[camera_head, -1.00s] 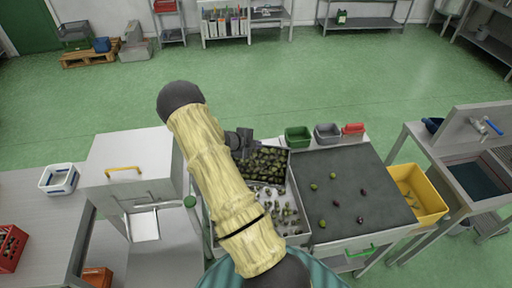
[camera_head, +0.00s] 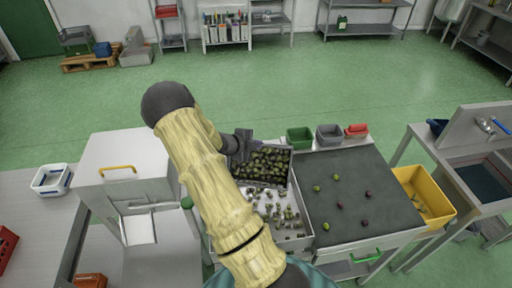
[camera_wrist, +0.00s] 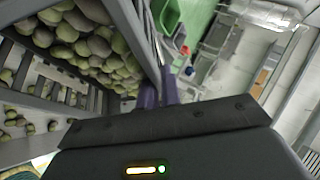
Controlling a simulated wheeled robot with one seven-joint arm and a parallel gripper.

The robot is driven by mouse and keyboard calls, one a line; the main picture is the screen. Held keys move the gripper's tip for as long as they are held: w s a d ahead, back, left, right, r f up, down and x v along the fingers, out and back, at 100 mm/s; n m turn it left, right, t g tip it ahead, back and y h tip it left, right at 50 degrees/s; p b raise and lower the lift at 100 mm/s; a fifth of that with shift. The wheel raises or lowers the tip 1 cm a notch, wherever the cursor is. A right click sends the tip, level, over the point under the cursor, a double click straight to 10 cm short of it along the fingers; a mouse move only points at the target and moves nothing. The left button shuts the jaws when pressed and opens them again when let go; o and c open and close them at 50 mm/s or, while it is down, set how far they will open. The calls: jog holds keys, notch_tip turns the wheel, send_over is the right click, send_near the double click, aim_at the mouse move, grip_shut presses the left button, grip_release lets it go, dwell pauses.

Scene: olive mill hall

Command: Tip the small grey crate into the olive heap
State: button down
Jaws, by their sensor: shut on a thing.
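The small grey crate (camera_head: 291,166) is full of green and dark olives and hangs over the back of a pale tray (camera_head: 296,243). Loose olives (camera_head: 275,208) lie spread in that tray, in front of the crate. My gripper (camera_head: 243,146) is shut on the crate's back left rim. In the wrist view the crate's wall (camera_wrist: 127,28) runs up to my fingers (camera_wrist: 157,97), with olives inside it. Loose olives (camera_wrist: 18,118) show below through an opening. I cannot tell how far the crate is tilted. My arm hides the tray's left side.
A dark sorting surface (camera_head: 352,205) with a few olives lies right of the tray. Green (camera_head: 299,137), grey (camera_head: 328,134) and red (camera_head: 357,130) bins stand behind. A yellow bin (camera_head: 440,214) is at right, a steel machine (camera_head: 125,160) at left.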

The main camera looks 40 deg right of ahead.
jog(key=shift+s+a+r+m+t+h+b, duration=0.1)
jog(key=shift+s+a+m+t+h+b, duration=0.3)
jog(key=shift+b, duration=1.75)
jog(key=shift+s+a+r+m+t+h+b, duration=0.1)
jog(key=shift+s+a+h+b, duration=0.45)
jog(key=shift+b, duration=1.6)
jog(key=shift+s+a+f+m+h+b, duration=0.15)
jog(key=shift+s+a+h+b, duration=0.4)
jog(key=shift+b, duration=1.15)
jog(key=shift+s+a+f+m+h+b, duration=0.1)
jog(key=shift+s+a+m+h+b, duration=0.35)
jog(key=shift+b, duration=1.2)
jog(key=shift+w+a+t, duration=0.2)
jog(key=shift+t, duration=0.2)
jog(key=shift+s+a+f+b, duration=0.2)
jog(key=shift+a+b, duration=0.1)
jog(key=shift+b, duration=0.6)
jog(key=shift+s+a+h+b, duration=0.2)
jog(key=shift+h+b, duration=0.05)
jog(key=shift+b, duration=0.45)
